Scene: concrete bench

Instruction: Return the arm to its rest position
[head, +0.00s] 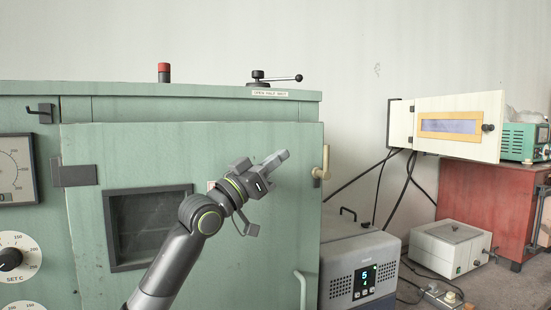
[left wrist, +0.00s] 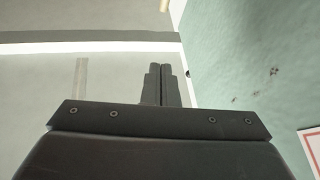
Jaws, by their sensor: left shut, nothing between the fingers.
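My left gripper (head: 276,160) is raised in front of the green oven's door (head: 255,240), its fingers pointing up and to the right. It is shut and empty; in the left wrist view its two fingers (left wrist: 166,84) lie side by side with nothing between them. The brass-coloured door handle (head: 322,165) is a little to the right of the fingertips, apart from them in the picture. The oven door looks closed. My right gripper is not in view.
A grey unit with a lit display (head: 365,280) stands right of the oven. Further right are a white box (head: 448,248), a red cabinet (head: 480,205) and a white panel with a yellow-framed window (head: 430,144). Dark cables hang between. A lever (head: 275,78) tops the oven.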

